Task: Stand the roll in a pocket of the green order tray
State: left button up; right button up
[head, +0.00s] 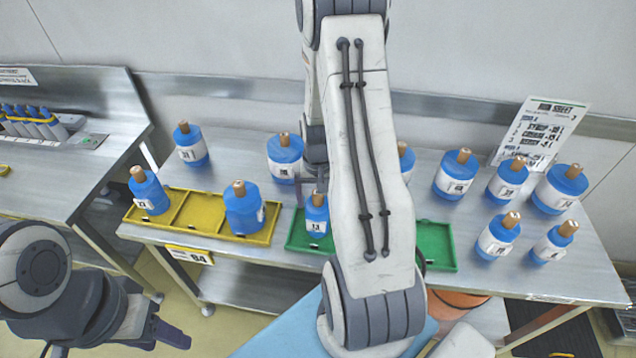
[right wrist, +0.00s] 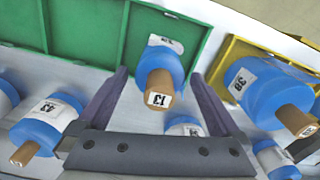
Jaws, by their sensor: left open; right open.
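The green order tray (head: 435,246) lies on the table, partly hidden behind my right arm; its green wall also shows in the right wrist view (right wrist: 104,22). The blue roll marked 13 (head: 317,227), with a white label and brown core, stands upright in the tray's left pocket. In the right wrist view the roll (right wrist: 165,68) is between the spread fingers of my right gripper (right wrist: 159,75), with gaps on both sides. My right gripper is open around the roll's upper part. My left gripper (head: 165,330) is open and empty, low at the left, away from the tray.
A yellow tray (head: 190,228) left of the green one holds two rolls, its middle pocket bare. Several blue rolls (head: 455,175) stand at the back and right of the table. A sign (head: 540,130) stands at the back right. Another bench (head: 60,180) is at the left.

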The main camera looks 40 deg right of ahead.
notch_tip(320, 180, up, 8)
jog(key=shift+r+b, duration=0.25)
jog(key=shift+b, duration=0.2)
jog(key=s+a+r+n, duration=0.1)
jog(key=a+r+n, duration=0.2)
jog(key=a, duration=0.6)
jog(key=s+a+r+n, duration=0.1)
jog(key=a+r+n, duration=0.15)
jog(key=a, duration=0.65)
jog(key=s+a+r+n+y, duration=0.1)
jog(key=s+a+r+n, duration=0.2)
jog(key=s+a+n, duration=0.6)
jog(key=s+a, duration=0.4)
jog(key=s, duration=0.1)
jog(key=shift+s, duration=0.15)
